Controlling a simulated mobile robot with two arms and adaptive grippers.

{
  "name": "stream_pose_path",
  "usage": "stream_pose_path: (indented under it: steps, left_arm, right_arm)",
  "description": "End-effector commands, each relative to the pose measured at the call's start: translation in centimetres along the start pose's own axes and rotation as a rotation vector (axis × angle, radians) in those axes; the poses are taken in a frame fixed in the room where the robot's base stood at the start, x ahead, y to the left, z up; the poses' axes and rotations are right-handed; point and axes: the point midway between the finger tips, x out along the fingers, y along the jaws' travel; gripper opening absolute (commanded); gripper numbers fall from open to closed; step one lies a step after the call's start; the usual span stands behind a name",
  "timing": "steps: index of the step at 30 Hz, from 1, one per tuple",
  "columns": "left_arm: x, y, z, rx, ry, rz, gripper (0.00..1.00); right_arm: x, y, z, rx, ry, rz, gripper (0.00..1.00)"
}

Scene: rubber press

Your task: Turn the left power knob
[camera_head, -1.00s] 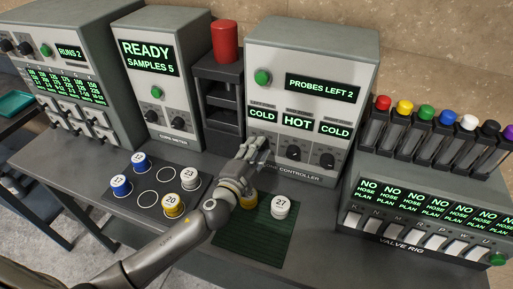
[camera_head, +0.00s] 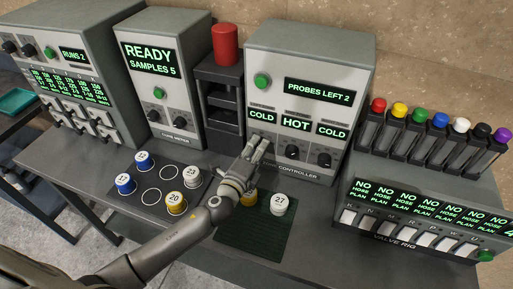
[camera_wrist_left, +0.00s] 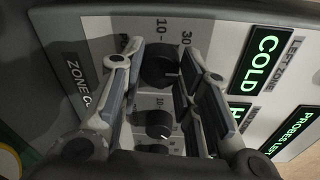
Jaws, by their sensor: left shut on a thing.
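The left power knob (camera_wrist_left: 158,66) is a black round knob under the lit COLD sign labelled left zone, on the front of the grey controller (camera_head: 352,110). In the left wrist view it sits between the two fingers of my left gripper (camera_wrist_left: 160,75), which is shut on it. In the head view my left gripper (camera_head: 257,147) reaches up to the panel's lower left and hides this knob. The middle knob (camera_head: 289,153) below HOT and the right knob (camera_head: 322,159) below COLD stand clear. My right gripper is not in view.
A green mat (camera_head: 254,238) with a white-capped jar numbered 27 (camera_head: 278,204) and a yellow jar (camera_head: 250,198) lies below my left wrist. A dark tray of jars (camera_head: 124,203) is left of it. The valve rig (camera_head: 430,205) stands at right.

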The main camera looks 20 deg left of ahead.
Motion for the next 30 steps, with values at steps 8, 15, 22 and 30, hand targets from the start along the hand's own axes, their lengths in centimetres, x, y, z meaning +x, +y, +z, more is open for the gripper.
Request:
stream_pose_path:
  steps: [8, 15, 22, 30]
  left_arm:
    - [0.00, 0.06, -0.03, 0.007, 0.000, 0.001, 0.07]
    - [0.00, 0.05, -0.02, 0.006, 0.000, 0.001, 0.44]
    - [0.00, 0.03, -0.02, 0.006, 0.000, 0.001, 0.54]
    - [-0.59, 0.09, -0.02, 0.006, 0.000, 0.002, 0.54]
  right_arm:
    - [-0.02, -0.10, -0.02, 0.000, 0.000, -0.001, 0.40]
    - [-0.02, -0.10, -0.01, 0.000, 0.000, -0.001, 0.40]
    - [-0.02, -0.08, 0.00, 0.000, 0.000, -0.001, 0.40]
    - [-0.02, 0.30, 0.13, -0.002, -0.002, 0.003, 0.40]
